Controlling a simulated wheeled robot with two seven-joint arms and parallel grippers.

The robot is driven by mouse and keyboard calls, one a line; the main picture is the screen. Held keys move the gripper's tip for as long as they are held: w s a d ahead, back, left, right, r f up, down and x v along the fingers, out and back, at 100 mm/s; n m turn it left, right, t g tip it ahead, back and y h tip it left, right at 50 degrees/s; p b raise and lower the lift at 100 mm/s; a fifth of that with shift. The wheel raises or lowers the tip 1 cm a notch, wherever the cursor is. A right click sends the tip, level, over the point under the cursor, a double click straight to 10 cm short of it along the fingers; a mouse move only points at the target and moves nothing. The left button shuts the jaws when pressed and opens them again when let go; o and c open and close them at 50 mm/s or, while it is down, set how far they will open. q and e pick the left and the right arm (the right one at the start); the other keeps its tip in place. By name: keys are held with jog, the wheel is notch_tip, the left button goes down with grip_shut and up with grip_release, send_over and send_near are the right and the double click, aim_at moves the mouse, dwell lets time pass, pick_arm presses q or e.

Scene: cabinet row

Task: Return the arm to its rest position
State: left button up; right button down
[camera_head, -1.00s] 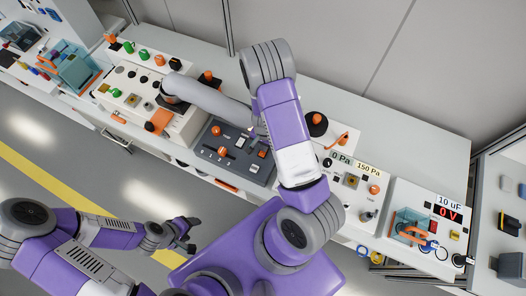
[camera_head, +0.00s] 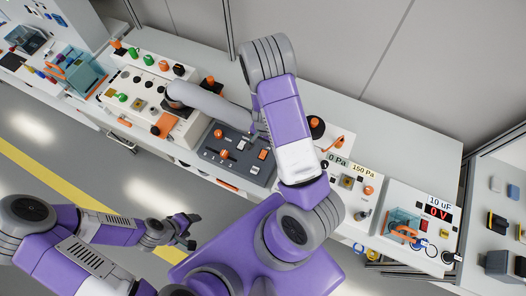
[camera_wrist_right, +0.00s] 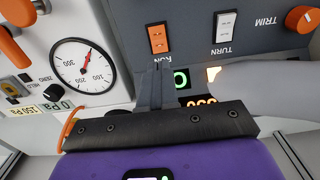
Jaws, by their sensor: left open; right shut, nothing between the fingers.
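My right arm (camera_head: 282,110) is bent upward over the cabinet row in the head view, its purple and white links covering part of the bench. In the right wrist view the right gripper (camera_wrist_right: 153,75) is shut and empty, in front of the dark control panel (camera_wrist_right: 190,15). My left gripper (camera_head: 182,232) is open and empty, low at the left in the head view, over the floor in front of the cabinets.
A gauge (camera_wrist_right: 88,65) is left of the right gripper. A box with a red display (camera_head: 410,220) stands at right. The floor (camera_head: 60,135) at left is clear.

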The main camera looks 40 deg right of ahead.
jog(key=shift+r, duration=0.4)
pick_arm(q)
jog(key=shift+r, duration=0.25)
pick_arm(e)
jog(key=shift+f, duration=0.1)
jog(key=shift+s, duration=0.1)
jog(key=s+a+f+n+y, duration=0.2)
jog(key=s+a+n, duration=0.3)
jog(key=a, duration=0.5)
jog(key=s+a+f+n+y, duration=0.15)
jog(key=s+a+n, duration=0.3)
jog(key=a, duration=0.55)
pick_arm(q)
notch_tip(320, 180, down, 13)
jog(key=b, duration=1.3)
pick_arm(e)
notch_tip(320, 180, down, 12)
jog(key=shift+w+f+t+y, duration=0.2)
jog(key=shift+w+t+y, duration=0.1)
jog(key=shift+y, duration=0.05)
pick_arm(q)
jog(key=shift+f, duration=0.1)
jog(key=shift+c, duration=0.5)
pick_arm(e)
jog(key=shift+n, duration=0.25)
